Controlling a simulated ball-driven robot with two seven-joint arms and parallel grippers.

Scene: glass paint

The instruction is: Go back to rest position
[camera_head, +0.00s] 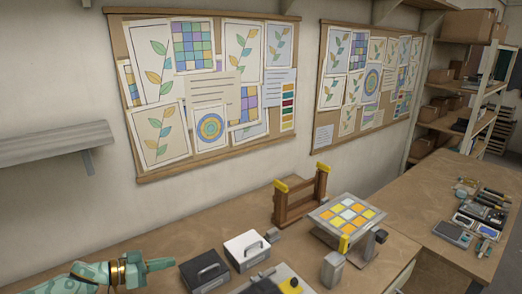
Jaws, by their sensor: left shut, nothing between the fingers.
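My left gripper (168,264) comes in at the lower left of the head view. My right gripper is not in view. A panel of yellow, orange and pale squares (347,213) lies tilted on a stand at the right of the bench, well apart from my left gripper.
A white box with a handle (246,250) stands beside the dark one. A wooden rack with yellow ends (300,198) stands behind. Grey blocks (333,268) are near the panel. A second table (425,215) holds tools at right. Bare bench lies behind the boxes.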

